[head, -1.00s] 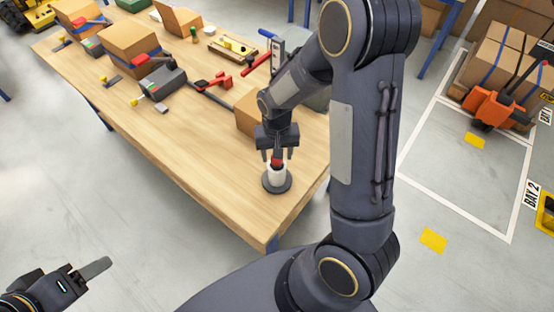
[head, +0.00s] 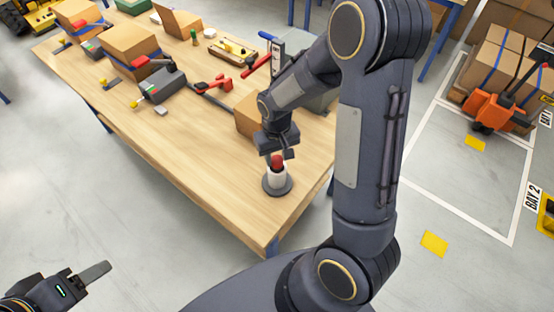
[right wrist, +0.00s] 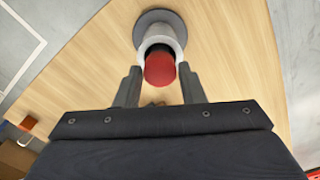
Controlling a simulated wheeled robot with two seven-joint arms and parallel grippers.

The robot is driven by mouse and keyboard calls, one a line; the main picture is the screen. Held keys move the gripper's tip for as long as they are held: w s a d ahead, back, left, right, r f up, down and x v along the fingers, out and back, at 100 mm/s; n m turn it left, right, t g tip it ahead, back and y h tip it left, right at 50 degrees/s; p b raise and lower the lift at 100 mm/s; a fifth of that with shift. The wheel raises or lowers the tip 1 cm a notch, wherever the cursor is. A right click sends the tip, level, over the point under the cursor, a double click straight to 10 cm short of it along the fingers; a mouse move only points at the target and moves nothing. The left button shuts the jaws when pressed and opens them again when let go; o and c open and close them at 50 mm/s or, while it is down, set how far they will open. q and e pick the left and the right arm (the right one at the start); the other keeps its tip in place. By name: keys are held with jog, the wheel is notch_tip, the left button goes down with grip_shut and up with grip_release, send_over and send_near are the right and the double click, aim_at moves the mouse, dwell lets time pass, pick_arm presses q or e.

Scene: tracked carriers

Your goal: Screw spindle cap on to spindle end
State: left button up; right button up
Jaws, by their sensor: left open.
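The red spindle cap (head: 277,161) sits at the top of the white spindle end (head: 276,181), which stands upright on a dark round base (head: 285,190) near the table's front corner. In the right wrist view the red cap (right wrist: 160,70) faces me, with a dark band between it and the white cylinder (right wrist: 160,36). My right gripper (head: 275,153) is just above the cap; its fingers (right wrist: 159,70) stand on either side of the cap with a gap at each side. How far the cap is screwed on cannot be told. My left gripper (head: 92,275) is open and empty, off the table at bottom left.
A cardboard box (head: 249,115) and a grey case (head: 318,98) stand behind the spindle. A grey device with a red handle (head: 160,85), red tools (head: 213,83) and more boxes (head: 130,46) lie further back. The table's front left part is clear.

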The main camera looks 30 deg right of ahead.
jog(key=shift+m, duration=0.6)
jog(key=shift+c, duration=0.4)
jog(key=shift+m, duration=0.9)
jog(key=m, duration=0.4)
jog(key=shift+r, duration=0.1)
jog(key=m, duration=0.3)
jog(key=shift+p, duration=0.4)
jog(key=m+p, duration=0.1)
jog(key=m, duration=0.1)
jog(key=m+p, duration=0.1)
jog(key=m, duration=0.1)
jog(key=m+p, duration=0.1)
jog(key=m, duration=0.1)
jog(key=shift+r+m, duration=0.25)
jog(key=shift+m, duration=0.15)
jog(key=m, duration=0.2)
jog(key=shift+w+f+m, duration=0.1)
jog(key=shift+f+m, duration=0.2)
jog(key=shift+f, duration=0.1)
